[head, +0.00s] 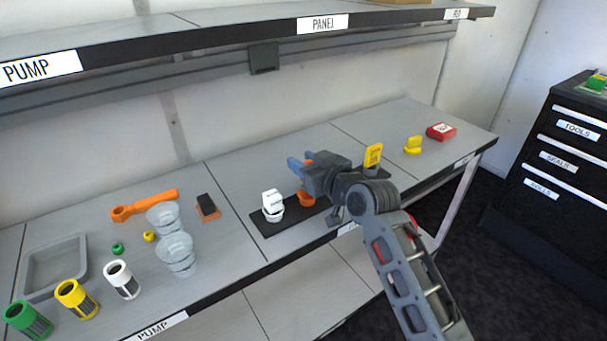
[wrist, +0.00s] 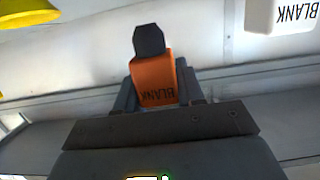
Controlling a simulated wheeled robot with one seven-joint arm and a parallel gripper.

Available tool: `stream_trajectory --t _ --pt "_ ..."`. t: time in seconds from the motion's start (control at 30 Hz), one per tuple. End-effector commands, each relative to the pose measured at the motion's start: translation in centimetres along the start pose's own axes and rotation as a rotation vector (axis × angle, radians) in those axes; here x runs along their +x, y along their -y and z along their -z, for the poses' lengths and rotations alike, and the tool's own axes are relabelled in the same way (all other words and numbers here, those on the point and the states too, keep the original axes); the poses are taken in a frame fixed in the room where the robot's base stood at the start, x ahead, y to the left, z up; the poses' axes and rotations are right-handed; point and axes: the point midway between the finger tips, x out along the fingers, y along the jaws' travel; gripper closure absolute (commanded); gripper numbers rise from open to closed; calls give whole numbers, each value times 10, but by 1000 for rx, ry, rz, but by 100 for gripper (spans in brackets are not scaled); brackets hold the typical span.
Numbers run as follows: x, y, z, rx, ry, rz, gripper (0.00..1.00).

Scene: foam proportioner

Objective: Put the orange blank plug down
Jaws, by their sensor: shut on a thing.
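My gripper (head: 294,166) is shut on the orange blank plug (wrist: 155,82), which is upside down in the wrist view with its BLANK lettering showing and a dark end piece beyond it. An orange round fitting (head: 306,199) stands below my gripper on the black mat (head: 262,225). I cannot tell whether the plug touches it.
A white BLANK piece (head: 271,198) stands left of my gripper, a yellow tagged piece (head: 373,156) right. Farther right are a yellow part (head: 412,145) and red box (head: 440,131). The shelf (head: 230,30) overhangs the bench.

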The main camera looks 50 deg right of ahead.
Motion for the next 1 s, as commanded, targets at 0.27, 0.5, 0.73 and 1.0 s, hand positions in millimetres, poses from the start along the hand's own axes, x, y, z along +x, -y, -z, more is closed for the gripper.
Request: stream_trajectory --t 0.27,0.5,0.73,1.0 --pt "7 3 -27 1 3 1 93" --pt "9 2 -37 1 0 0 93" --pt "9 2 -37 1 0 0 49" --pt "9 2 -37 1 0 0 37"
